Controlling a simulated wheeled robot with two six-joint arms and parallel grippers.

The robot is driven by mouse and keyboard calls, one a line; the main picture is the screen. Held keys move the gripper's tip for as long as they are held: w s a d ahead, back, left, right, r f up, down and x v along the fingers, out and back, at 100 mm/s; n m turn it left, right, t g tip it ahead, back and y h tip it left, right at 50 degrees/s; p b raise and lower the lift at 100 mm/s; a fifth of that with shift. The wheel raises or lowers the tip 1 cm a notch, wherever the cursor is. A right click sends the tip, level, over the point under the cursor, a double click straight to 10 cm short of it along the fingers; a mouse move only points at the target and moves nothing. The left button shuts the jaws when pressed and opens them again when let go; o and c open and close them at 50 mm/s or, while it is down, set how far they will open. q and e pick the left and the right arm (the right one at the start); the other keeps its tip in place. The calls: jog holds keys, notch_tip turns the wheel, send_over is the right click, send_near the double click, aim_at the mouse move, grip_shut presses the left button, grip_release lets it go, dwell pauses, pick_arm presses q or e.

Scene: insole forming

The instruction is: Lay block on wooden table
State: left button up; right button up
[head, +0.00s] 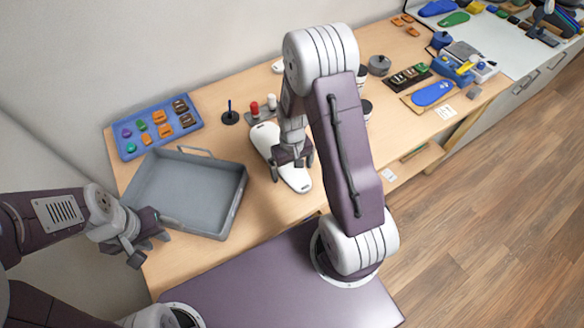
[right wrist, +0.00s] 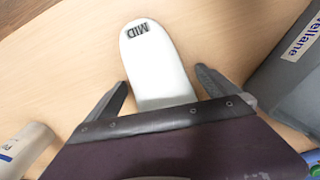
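A white, insole-shaped block (head: 265,137) lies on the wooden table (head: 232,88), right of the grey tray. In the right wrist view the block (right wrist: 150,55) shows the dark letters "MID" near its rounded end. My right gripper (head: 292,167) is over the block's nearer part. Its fingers in the right wrist view (right wrist: 161,80) are spread, one on each side of the block, with narrow gaps showing. The block's near part is hidden by the gripper body in that view. My left gripper (head: 153,240) is open and empty by the tray's front left corner.
A grey tray (head: 185,184) stands left of the block. A blue tray with small coloured pieces (head: 128,148) is behind it. A dark pen stand (head: 230,117) and red-topped pegs (head: 254,109) stand behind the block. A blue insole (head: 432,92) lies at the right.

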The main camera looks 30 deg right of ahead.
notch_tip(320, 180, up, 12)
jog(key=s+a+t, duration=0.1)
jog(key=s+a, duration=0.3)
jog(key=s, duration=0.4)
jog(key=shift+s+a+r+p, duration=0.15)
jog(key=shift+a+p, duration=0.15)
jog(key=shift+a, duration=0.05)
